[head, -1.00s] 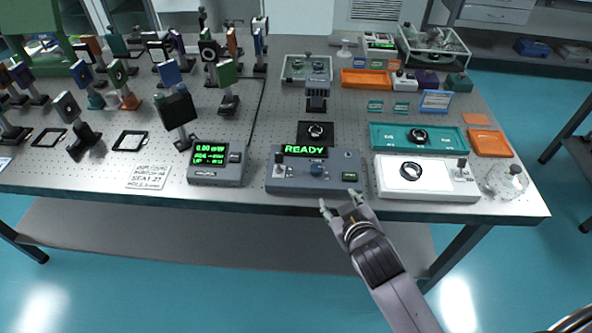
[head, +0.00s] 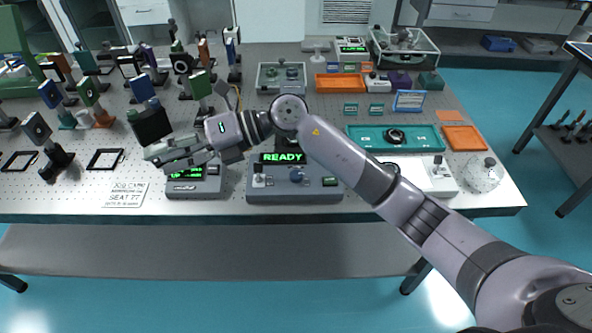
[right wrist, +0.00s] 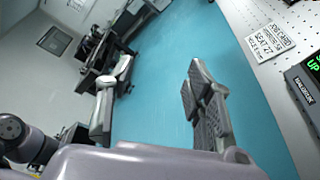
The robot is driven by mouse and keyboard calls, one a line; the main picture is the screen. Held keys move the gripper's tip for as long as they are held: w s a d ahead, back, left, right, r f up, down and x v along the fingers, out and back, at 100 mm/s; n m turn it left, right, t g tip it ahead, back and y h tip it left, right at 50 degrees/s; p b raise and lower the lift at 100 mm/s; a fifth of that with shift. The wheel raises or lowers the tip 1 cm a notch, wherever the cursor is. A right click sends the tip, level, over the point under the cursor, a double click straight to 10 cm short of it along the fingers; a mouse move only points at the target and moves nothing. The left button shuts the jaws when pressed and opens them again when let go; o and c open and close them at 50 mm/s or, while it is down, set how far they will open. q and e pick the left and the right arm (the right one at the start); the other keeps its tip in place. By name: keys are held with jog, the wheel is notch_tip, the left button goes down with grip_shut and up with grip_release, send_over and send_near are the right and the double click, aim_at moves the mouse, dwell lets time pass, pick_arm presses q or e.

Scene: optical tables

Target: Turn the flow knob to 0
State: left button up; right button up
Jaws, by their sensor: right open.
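No label that I can read says flow, so I cannot tell which knob is the flow knob. A grey box (head: 330,192) near the table's front edge has a green READY display (head: 282,158), a blue knob (head: 296,175) and a silver lever knob (head: 258,178). My right gripper (head: 150,155) is open and empty, above the table left of this box, its fingers pointing left. Its spread fingers also show in the right wrist view (right wrist: 160,75), with floor between them. My right forearm crosses above the READY box and partly hides the things behind it. My left gripper is not in view.
A small meter box (head: 195,190) with a green display is below my right wrist. A white card (head: 125,194) lies left of it. A teal tray (head: 365,143) and a white panel (head: 440,187) are on the right.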

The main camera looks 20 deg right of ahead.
jog(key=w+d+f+n+h, duration=0.2)
jog(key=w+d+f+h, duration=0.1)
jog(key=d+f+h, duration=0.25)
jog(key=m+h, duration=0.2)
jog(key=h, duration=0.9)
send_near(296, 174)
jog(key=shift+g+y, duration=0.25)
jog(key=shift+g, duration=0.05)
jog(key=f+p, duration=0.1)
jog(key=f, duration=0.2)
jog(key=f+p, duration=0.1)
jog(key=f, duration=0.2)
jog(key=f+p, duration=0.2)
jog(key=f, duration=0.1)
jog(key=shift+w+d, duration=0.25)
jog(key=shift+w, duration=0.05)
grip_shut()
